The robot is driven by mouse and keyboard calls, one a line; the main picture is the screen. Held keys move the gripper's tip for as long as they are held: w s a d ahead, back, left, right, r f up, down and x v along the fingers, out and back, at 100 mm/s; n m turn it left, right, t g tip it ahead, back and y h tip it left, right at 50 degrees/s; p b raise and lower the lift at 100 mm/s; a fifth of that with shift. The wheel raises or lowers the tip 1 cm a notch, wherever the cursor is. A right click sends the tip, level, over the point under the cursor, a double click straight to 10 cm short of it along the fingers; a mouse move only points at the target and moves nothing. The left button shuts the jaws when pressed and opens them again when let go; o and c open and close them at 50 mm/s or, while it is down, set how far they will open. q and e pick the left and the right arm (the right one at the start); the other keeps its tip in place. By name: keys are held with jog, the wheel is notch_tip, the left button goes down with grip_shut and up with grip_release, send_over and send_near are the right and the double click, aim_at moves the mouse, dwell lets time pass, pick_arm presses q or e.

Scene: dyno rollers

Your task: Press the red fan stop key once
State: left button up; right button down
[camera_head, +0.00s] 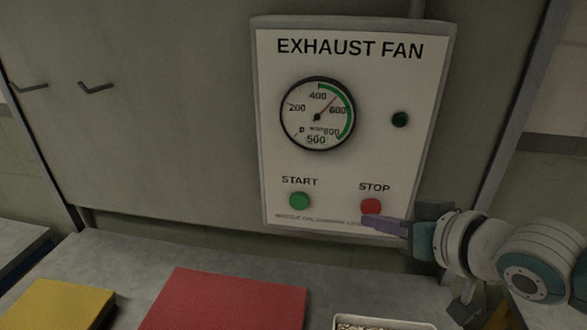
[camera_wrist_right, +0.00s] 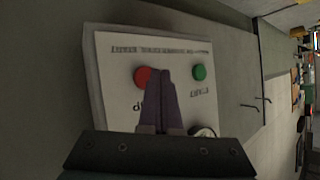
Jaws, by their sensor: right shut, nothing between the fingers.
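The red stop key (camera_head: 371,205) is at the lower right of the white exhaust fan panel (camera_head: 275,120), under the word STOP. My right gripper (camera_head: 366,222) is shut and empty, with its purple fingertips just below and in front of the key. I cannot tell whether they touch it. In the right wrist view the red key (camera_wrist_right: 142,76) shows beside the shut fingers (camera_wrist_right: 160,80), which cover part of it. My left gripper is in neither view.
The green start key (camera_head: 299,201) sits left of the red one. A round gauge (camera_head: 317,113) and a dark green lamp (camera_head: 400,119) are above. Below lie a red block (camera_head: 225,300), a yellow block (camera_head: 58,303) and a tray (camera_head: 385,322) on the grey bench.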

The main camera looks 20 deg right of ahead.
jog(key=shift+s, duration=0.15)
jog(key=s+a+p, duration=0.1)
jog(key=s+p, duration=0.1)
jog(key=s+a+p, duration=0.1)
jog(key=s, duration=0.1)
jog(key=shift+a, duration=0.35)
dwell(0.8)
